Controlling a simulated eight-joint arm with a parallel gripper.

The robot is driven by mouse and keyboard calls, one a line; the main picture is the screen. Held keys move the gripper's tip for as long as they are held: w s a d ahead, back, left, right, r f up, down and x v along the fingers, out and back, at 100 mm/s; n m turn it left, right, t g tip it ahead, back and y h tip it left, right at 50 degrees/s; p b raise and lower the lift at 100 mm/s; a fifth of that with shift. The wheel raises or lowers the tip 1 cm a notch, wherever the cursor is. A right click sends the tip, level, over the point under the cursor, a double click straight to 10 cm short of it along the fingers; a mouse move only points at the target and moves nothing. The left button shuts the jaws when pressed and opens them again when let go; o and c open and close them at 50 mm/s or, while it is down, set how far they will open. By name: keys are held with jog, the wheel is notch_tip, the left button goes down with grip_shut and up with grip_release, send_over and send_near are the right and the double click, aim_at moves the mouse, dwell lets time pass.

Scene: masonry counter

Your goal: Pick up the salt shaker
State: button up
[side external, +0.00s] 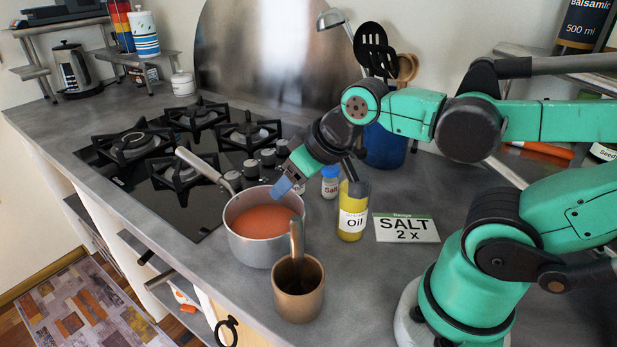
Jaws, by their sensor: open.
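My gripper (283,187) is open and empty in the side external view. It hangs above the back rim of the saucepan (236,238), to the left of the shaker and apart from it. My wrist and fingers hide part of the counter behind them.
The saucepan holds orange-red soup, its handle pointing back left. A brown cup (298,303) with a utensil stands in front. A "SALT 2 x" card (406,228) lies right of the oil. A blue utensil holder (384,148) stands behind; the gas stove (170,165) is left.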

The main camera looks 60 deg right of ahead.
jog(key=o, duration=0.5)
jog(key=w+d+r+y, duration=0.2)
jog(key=w+d+y, duration=0.1)
jog(key=w+d, duration=0.4)
jog(key=n+t+y, duration=0.1)
jog(key=n+y, duration=0.3)
jog(key=n, duration=0.1)
send_over(330, 182)
jog(key=w, duration=0.4)
notch_tip(330, 182, down, 6)
jog(key=s+d+f+n+y, duration=0.1)
jog(key=s+d+f+n+t+y, duration=0.1)
jog(key=s+f, duration=0.1)
jog(key=s+d+f+n+t+y, duration=0.1)
jog(key=s+d, duration=0.1)
jog(key=shift+s+f+n, duration=0.25)
jog(key=shift+n, duration=0.15)
jog(key=shift+x, duration=2.75)
